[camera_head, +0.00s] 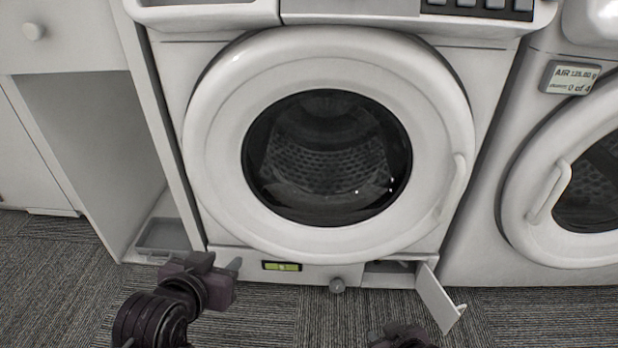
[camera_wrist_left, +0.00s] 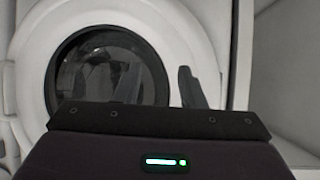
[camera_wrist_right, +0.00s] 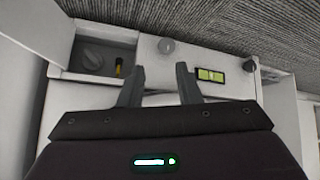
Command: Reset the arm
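My left gripper (camera_head: 234,268) is low in front of the washing machine's left side in the head view. In the left wrist view its two fingers (camera_wrist_left: 158,78) stand apart with nothing between them, facing the round door. My right gripper (camera_head: 402,338) shows only partly at the bottom edge of the head view. In the right wrist view its fingers (camera_wrist_right: 158,76) are apart and empty, in front of the machine's lower panel. The washer door (camera_head: 330,235) is shut, and its dark glass (camera_head: 325,160) shows an empty-looking drum.
A small flap (camera_head: 437,298) stands open at the machine's lower right; its compartment (camera_wrist_right: 100,58) holds a dark knob and a yellow piece. A grey tray (camera_head: 162,234) lies in the left cabinet. A second machine (camera_head: 545,255) stands right. Carpet (camera_head: 330,320) lies in front.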

